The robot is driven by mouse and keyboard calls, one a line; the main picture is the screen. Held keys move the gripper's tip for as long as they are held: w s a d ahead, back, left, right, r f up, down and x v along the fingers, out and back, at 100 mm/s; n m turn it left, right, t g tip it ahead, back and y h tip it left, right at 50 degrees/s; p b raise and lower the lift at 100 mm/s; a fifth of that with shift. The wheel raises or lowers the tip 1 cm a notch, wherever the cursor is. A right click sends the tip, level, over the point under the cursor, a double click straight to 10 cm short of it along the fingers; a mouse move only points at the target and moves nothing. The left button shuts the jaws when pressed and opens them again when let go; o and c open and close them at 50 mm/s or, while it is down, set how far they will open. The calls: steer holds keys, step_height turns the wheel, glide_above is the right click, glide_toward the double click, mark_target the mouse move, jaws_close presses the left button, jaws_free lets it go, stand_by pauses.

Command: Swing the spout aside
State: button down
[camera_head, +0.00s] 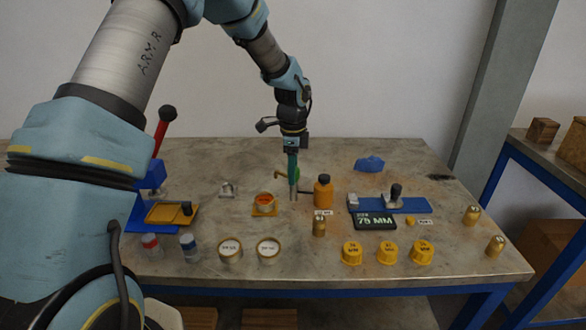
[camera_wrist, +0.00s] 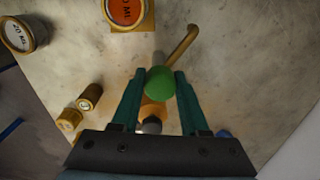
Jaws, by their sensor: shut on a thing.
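The spout (camera_wrist: 181,44) is a thin ochre tube. In the wrist view it runs up and to the right from the green ball knob (camera_wrist: 161,83). My gripper (camera_wrist: 162,80) has its two teal fingers on either side of this knob and is shut on it. The knob is mostly hidden there by the fingers.
An orange bottle (camera_head: 323,192) with a dark cap stands close to the right of my gripper. An orange-topped vessel (camera_head: 265,204) is close on the left. Yellow caps (camera_head: 387,253), small brass cylinders and white-topped tins (camera_head: 268,250) stand at the front. The back of the bench (camera_head: 225,153) is mostly clear.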

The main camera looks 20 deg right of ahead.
steer(key=shift+m+p, duration=0.7)
steer(key=shift+m, duration=1.2)
steer(key=shift+c, duration=2.1)
jaws_free()
step_height(320, 180, up, 11)
steer(key=b, duration=0.2)
steer(key=shift+s+a+f, duration=0.1)
